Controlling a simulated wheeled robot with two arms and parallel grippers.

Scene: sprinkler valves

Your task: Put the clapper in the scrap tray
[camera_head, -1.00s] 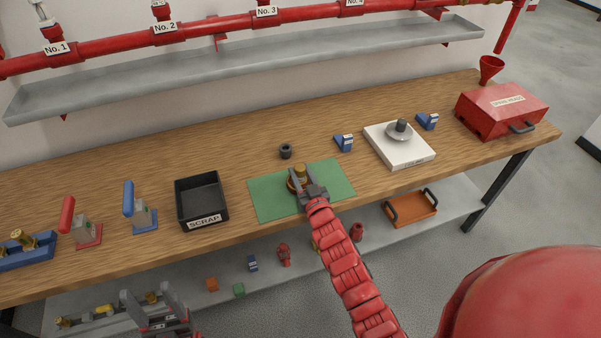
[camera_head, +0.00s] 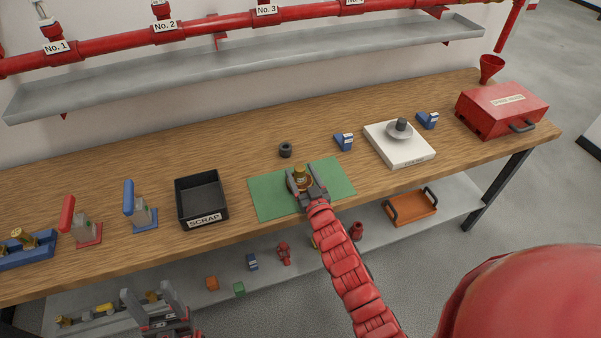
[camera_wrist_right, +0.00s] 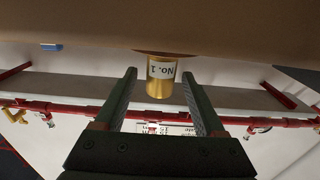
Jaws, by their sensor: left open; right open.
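A brass valve piece (camera_head: 300,174) stands on the green mat (camera_head: 265,197), with a coppery round part low on it. My right gripper (camera_head: 304,184) is open, its fingers on either side of the brass piece in the head view. In the right wrist view a brass cylinder (camera_wrist_right: 161,88) labelled No. 1 shows between and beyond the open fingers. I cannot tell which part is the clapper. The black scrap tray (camera_head: 224,214) stands left of the mat, looking empty. My left gripper (camera_head: 150,298) is open and empty at the lower left, in front of the bench.
A dark ring (camera_head: 285,150) lies behind the mat. A white plate (camera_head: 417,157) with a grey disc and a red box (camera_head: 502,110) stand to the right. Red and blue tools (camera_head: 140,213) stand left of the tray. The bench between tray and mat is clear.

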